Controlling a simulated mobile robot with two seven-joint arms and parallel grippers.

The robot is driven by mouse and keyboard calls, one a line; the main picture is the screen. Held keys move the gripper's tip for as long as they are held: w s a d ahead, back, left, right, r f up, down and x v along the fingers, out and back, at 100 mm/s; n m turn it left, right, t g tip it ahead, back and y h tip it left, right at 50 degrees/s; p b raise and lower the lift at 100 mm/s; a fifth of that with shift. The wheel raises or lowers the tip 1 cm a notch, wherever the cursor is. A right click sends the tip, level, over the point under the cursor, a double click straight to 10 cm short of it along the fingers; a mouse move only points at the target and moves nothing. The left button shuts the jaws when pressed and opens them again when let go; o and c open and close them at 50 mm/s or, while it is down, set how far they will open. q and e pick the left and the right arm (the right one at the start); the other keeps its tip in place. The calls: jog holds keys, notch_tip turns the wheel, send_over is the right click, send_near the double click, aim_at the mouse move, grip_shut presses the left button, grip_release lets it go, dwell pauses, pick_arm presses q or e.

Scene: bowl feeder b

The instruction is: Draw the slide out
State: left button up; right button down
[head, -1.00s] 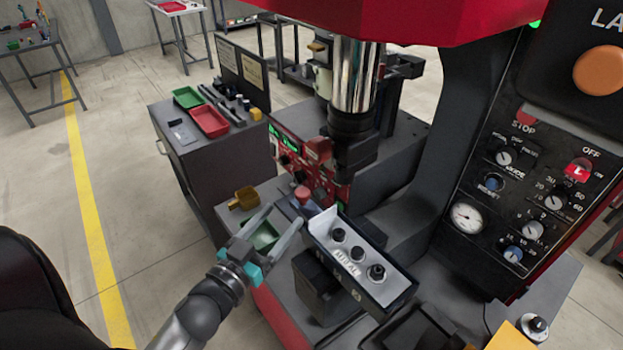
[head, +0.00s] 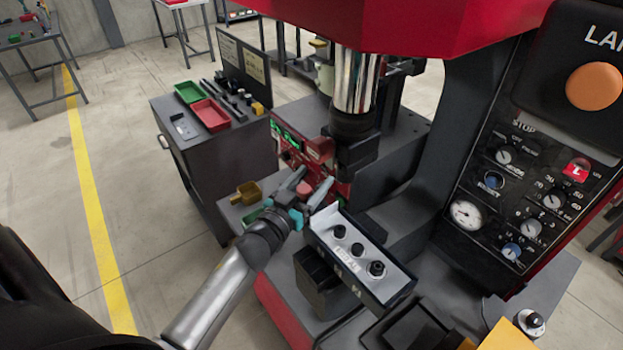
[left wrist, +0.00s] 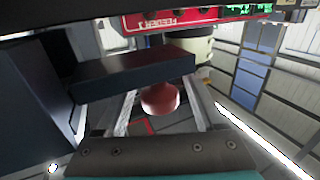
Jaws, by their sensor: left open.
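A round red knob (head: 305,188) stands at the front of the machine, below the red panel, and I take it for the slide's handle. In the left wrist view the knob (left wrist: 160,99) shows between my two fingers. My left gripper (head: 312,182) is open, with one finger on each side of the knob. I cannot tell whether either finger touches it. The slide's body is not clear to me; a dark slab (left wrist: 135,72) lies left of and beyond the knob in the left wrist view. My right gripper is not in view.
A tilted control box (head: 358,258) with black knobs stands just right of my left gripper. The red panel (head: 290,150) is behind it. A brass-coloured cup (head: 246,194) and a green tray (head: 254,215) are to the left. A grey cabinet (head: 200,160) holds red and green trays.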

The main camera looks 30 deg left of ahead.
pick_arm(q)
jog(key=shift+c, duration=0.2)
grip_shut()
dwell(0.4)
dwell(0.9)
